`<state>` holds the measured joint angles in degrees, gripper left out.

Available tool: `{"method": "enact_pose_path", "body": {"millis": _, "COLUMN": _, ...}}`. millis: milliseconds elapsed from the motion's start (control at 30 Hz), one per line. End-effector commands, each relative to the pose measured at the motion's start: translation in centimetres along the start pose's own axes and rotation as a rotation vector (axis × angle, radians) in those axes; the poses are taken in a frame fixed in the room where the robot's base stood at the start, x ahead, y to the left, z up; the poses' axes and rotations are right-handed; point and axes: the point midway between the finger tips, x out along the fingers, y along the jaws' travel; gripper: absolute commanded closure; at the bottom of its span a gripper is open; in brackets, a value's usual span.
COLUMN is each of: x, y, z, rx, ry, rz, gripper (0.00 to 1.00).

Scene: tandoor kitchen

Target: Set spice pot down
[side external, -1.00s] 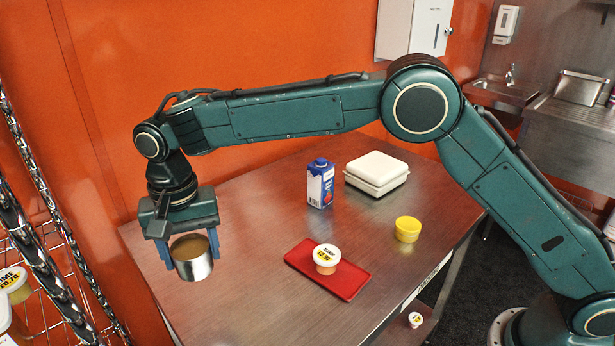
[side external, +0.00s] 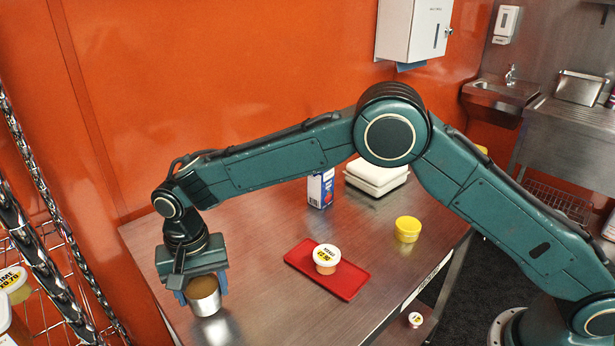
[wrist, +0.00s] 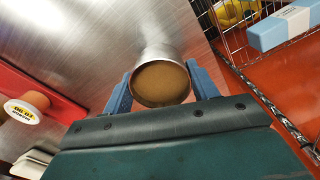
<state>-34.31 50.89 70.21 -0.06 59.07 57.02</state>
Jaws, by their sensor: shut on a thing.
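The spice pot (side external: 204,297) is a silver metal cup with brown contents, upright between the blue fingers of my gripper (side external: 202,290). It is over the left part of the steel table (side external: 265,309), low and close to the top; I cannot tell whether its base touches. In the wrist view the pot (wrist: 160,84) sits between both fingers of my gripper (wrist: 161,88), which are shut on it.
A red tray (side external: 346,288) with a white-lidded tub (side external: 326,259) lies to the right. A yellow tub (side external: 407,229), a blue carton (side external: 320,189) and a white box (side external: 376,176) stand farther back. A wire rack (side external: 45,303) is at the left. Bare table lies between pot and tray.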

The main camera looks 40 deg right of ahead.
Motion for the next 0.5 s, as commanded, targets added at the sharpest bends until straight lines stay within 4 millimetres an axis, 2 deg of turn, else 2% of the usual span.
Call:
{"method": "enact_pose_path", "body": {"millis": 133, "x": 1.15, "y": 0.0, "z": 0.0, "rx": 0.0, "ry": 0.0, "rz": 0.0, "gripper": 0.65}}
{"method": "enact_pose_path", "body": {"millis": 500, "x": 1.38, "y": -0.01, "z": 0.0, "rx": 0.0, "ry": 0.0, "rz": -0.001, "gripper": 0.65}}
